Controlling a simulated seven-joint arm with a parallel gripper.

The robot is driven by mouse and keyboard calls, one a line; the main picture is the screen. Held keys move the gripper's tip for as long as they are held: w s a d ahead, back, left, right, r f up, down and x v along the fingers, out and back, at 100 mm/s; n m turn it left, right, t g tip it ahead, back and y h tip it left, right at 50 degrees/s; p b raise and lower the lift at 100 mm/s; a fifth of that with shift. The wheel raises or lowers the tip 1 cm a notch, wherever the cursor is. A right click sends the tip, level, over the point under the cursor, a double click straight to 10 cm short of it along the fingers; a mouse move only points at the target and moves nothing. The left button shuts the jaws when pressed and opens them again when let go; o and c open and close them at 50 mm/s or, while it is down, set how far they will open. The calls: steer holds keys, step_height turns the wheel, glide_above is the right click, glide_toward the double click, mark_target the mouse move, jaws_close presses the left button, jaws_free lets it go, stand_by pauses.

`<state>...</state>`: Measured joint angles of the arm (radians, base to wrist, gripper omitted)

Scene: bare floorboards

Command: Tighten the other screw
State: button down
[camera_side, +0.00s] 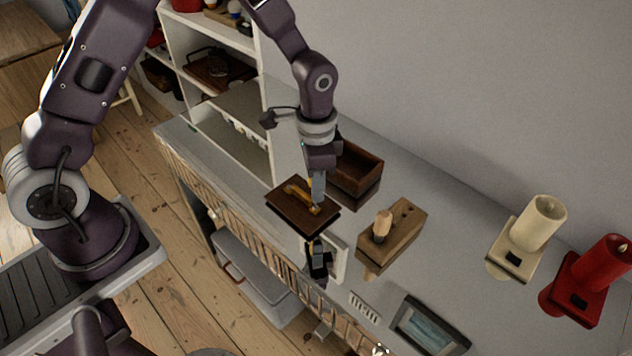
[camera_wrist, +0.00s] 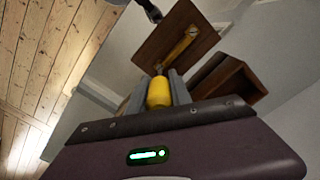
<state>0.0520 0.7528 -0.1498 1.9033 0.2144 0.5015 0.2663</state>
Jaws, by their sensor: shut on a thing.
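My gripper (camera_side: 317,198) is shut on a yellow-handled tool, probably a screwdriver. Its yellow handle (camera_wrist: 159,93) shows between the two grey fingers in the wrist view. A dark brown board (camera_side: 285,212) lies below the gripper in the side view and ahead of it in the wrist view (camera_wrist: 155,38). A yellow bar-shaped fitting (camera_side: 300,195) lies along the board; it also shows in the wrist view (camera_wrist: 180,47). The tool's tip is near the fitting's near end in the wrist view; I cannot tell whether it touches. The screws are too small to make out clearly.
A black clamp-like device (camera_side: 319,260) stands at the board's front edge. An open dark wooden box (camera_side: 358,172) is behind the board. A wooden block with a peg (camera_side: 393,240) stands to the right, then a small screen (camera_side: 428,326) and cream (camera_side: 538,225) and red (camera_side: 603,268) candles.

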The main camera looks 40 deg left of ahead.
steer(key=shift+f, duration=0.6)
stand_by(0.5)
steer(key=m, duration=0.4)
stand_by(0.3)
steer(key=shift+m, duration=1)
steer(key=m, duration=0.4)
steer(key=shift+s+m, duration=0.1)
steer(key=shift+m, duration=1)
steer(key=m, duration=0.4)
